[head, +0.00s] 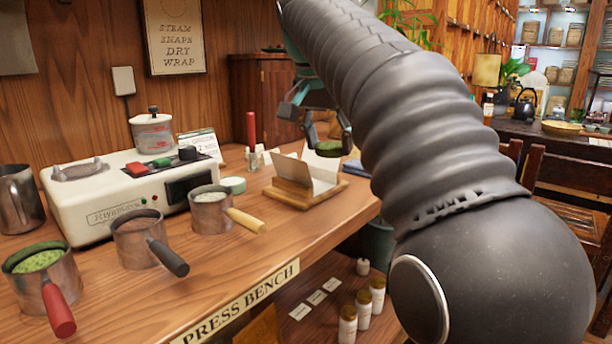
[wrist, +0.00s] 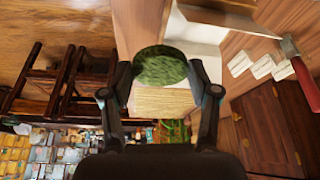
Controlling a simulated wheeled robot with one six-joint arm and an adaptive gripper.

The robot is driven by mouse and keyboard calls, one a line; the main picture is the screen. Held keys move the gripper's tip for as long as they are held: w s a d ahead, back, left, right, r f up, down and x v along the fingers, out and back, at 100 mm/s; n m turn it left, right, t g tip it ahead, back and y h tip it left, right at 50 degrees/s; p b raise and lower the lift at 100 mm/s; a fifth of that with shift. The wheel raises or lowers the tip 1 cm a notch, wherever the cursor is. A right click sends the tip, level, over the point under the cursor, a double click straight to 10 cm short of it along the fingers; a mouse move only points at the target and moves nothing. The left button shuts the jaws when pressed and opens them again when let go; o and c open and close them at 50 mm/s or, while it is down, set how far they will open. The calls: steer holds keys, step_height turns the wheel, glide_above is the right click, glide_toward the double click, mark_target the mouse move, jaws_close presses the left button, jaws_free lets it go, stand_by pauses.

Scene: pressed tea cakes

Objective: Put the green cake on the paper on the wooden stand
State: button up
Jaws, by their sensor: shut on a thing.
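My gripper (head: 327,138) is shut on the green cake (head: 328,149), a dark green textured disc. In the wrist view the green cake (wrist: 160,66) sits between the two fingertips. In the head view the cake appears above the right part of the wooden stand (head: 293,199), in front of the upright part of the white paper (head: 324,168). The paper is folded and its sides stand up. Paper also shows beyond the cake in the wrist view (wrist: 202,28). The exact gap between cake and paper cannot be told.
A white machine (head: 120,197) and three metal pots with handles, including a red-handled one (head: 42,275), fill the bench's left. A red-handled tool (head: 251,130) stands behind the stand. The bench's right edge is close to the stand. Bottles (head: 363,307) stand below.

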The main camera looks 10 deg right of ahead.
steer(key=w+a+f, duration=0.1)
steer(key=w, duration=0.1)
steer(key=w+a+f, duration=0.2)
steer(key=w+f, duration=0.1)
steer(key=shift+w, duration=0.35)
steer(key=shift+w+f+b, duration=0.1)
steer(key=shift+f+b, duration=0.6)
steer(key=shift+f, duration=1.3)
steer(key=shift+f, duration=0.1)
steer(key=o, duration=0.9)
steer(key=shift+r, duration=0.2)
steer(key=p+v, duration=0.3)
steer(key=v, duration=0.9)
